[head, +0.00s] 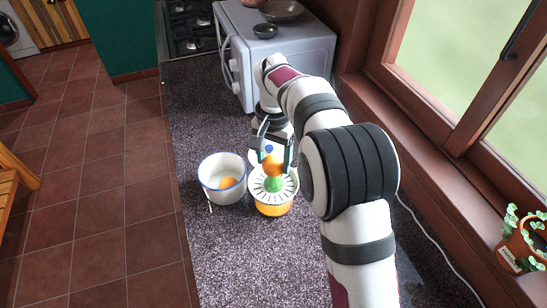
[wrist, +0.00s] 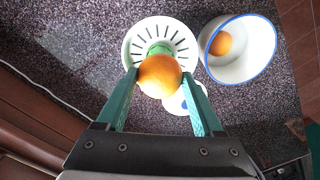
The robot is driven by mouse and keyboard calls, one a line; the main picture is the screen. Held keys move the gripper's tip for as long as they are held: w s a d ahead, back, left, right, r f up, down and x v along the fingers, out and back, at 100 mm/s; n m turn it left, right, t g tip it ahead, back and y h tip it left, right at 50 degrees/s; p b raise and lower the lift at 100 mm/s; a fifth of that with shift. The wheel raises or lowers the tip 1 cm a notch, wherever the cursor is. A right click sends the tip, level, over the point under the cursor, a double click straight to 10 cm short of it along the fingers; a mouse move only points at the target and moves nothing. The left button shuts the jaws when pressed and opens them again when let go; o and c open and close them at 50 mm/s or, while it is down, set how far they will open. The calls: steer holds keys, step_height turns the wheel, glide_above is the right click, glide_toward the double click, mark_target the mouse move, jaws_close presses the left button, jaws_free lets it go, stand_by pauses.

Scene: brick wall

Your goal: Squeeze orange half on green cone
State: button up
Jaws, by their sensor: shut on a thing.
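The juicer (head: 273,200) stands on the counter with a yellow lower part, a white slotted top and a green cone (head: 274,184) in its middle. My gripper (head: 273,160) is shut on an orange half (head: 274,166) just above the cone. In the wrist view the held orange half (wrist: 160,76) sits between my green fingers, and the green cone (wrist: 160,49) shows partly behind it. I cannot tell whether the orange half touches the cone. The juicer's slotted rim (wrist: 136,48) shows around it.
A white bowl (head: 210,186) with a blue rim stands left of the juicer and holds another orange piece (head: 227,184). A white dish with a blue spot (wrist: 180,101) is partly hidden by my gripper. A microwave (head: 285,55) stands behind. The near counter is clear.

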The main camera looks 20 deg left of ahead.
steer(key=shift+f, duration=1.2)
stand_by(2.3)
steer(key=m, duration=0.3)
steer(key=n, duration=0.3)
steer(key=shift+s+f, duration=0.1)
steer(key=shift+f, duration=0.15)
steer(key=n, duration=0.3)
steer(key=shift+d+r+n, duration=0.1)
steer(key=shift+n, duration=0.2)
steer(key=m, duration=0.3)
steer(key=shift+m, duration=0.3)
steer(key=m, duration=0.3)
steer(key=n, duration=0.3)
